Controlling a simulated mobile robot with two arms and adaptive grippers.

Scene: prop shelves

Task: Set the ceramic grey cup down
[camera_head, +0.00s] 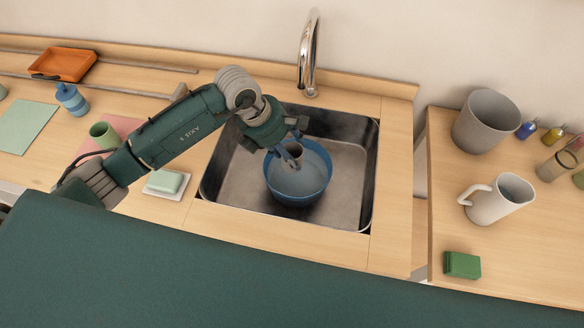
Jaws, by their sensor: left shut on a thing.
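The ceramic grey cup (294,150) is small and partly hidden by my left gripper (287,146). My left arm comes in from the left over the counter, and its gripper is shut on the cup above the blue bowl (313,194). The bowl stands in the metal sink (347,184). I cannot tell whether the cup touches the inside of the bowl. My right gripper is not in view.
A chrome faucet (307,55) rises behind the sink. On the right counter are a grey bin (483,122), a white pitcher (496,199) and a green sponge (462,264). A soap dish (168,185) lies left of the sink. The sink's right side is clear.

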